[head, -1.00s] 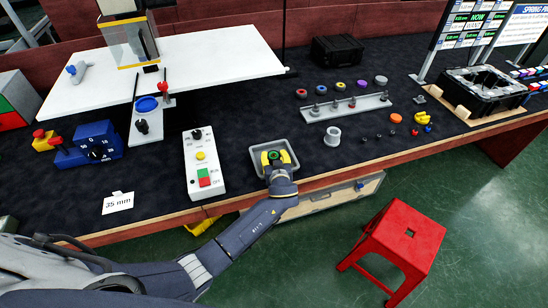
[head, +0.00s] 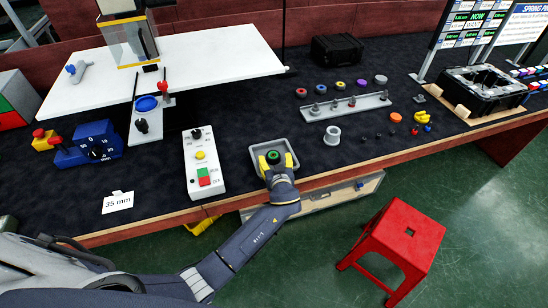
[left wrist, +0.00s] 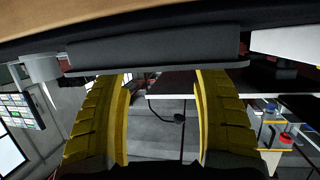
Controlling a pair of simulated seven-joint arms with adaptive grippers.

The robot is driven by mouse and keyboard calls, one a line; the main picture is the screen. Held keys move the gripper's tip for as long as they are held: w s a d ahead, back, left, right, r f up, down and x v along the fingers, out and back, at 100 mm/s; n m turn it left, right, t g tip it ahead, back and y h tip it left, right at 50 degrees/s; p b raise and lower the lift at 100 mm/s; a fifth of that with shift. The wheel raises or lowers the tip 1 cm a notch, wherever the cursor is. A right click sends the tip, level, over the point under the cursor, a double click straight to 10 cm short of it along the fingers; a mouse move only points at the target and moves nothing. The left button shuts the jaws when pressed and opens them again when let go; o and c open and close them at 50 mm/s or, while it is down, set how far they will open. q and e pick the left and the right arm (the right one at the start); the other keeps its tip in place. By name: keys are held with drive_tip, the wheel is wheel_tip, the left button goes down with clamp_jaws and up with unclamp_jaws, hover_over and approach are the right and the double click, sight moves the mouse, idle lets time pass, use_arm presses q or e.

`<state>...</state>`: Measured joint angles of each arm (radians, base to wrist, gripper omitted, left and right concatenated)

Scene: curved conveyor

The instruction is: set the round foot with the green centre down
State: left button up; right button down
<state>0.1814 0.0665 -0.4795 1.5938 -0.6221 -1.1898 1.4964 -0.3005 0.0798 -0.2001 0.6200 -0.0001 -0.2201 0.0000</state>
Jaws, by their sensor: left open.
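The round foot is a dark disc with a green centre (head: 273,156). It lies in the grey tray (head: 254,151) near the table's front edge. My left gripper (head: 276,163) has yellow fingers, open, at the near side of the foot, one to each side of it. I cannot tell whether a finger still touches it. In the left wrist view the two yellow fingers (left wrist: 162,100) stand wide apart with nothing held between them. The foot cannot be made out there. My right gripper is not in view.
A white control box (head: 203,160) stands left of the tray. A grey ring (head: 332,136) and several small dark parts lie to the right. A grey strip with pegs (head: 345,108) lies behind. A red stool (head: 395,240) stands on the floor in front.

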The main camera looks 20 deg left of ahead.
use_arm(q)
drive_tip(key=v, duration=0.9)
drive_tip(key=s+f+m+g+h, duration=0.25)
drive_tip(key=s+f, duration=0.45)
drive_tip(key=f, duration=0.5)
drive_tip(key=s+a+f+m+g+h, duration=0.1)
drive_tip(key=s+f+m+h, duration=0.15)
drive_tip(key=s+f, duration=0.7)
drive_tip(key=s+f+m+g+h, duration=0.1)
drive_tip(key=s+f+m+g, duration=0.15)
drive_tip(key=f, duration=1.25)
drive_tip(key=s+a+f+g, duration=0.2)
drive_tip(key=s+f, duration=0.4)
drive_tip(key=s, duration=0.5)
drive_tip(key=s+a+f+g, duration=0.2)
drive_tip(key=s+a+f, duration=0.2)
drive_tip(key=s, duration=0.8)
drive_tip(key=s+a+f+m+g, duration=0.1)
drive_tip(key=s+a+f, duration=0.2)
drive_tip(key=s+f, duration=0.4)
drive_tip(key=s, duration=0.4)
drive_tip(key=shift+s+a+f+g, duration=0.2)
drive_tip(key=shift+a+f+g, duration=0.1)
drive_tip(key=shift+f+g, duration=0.1)
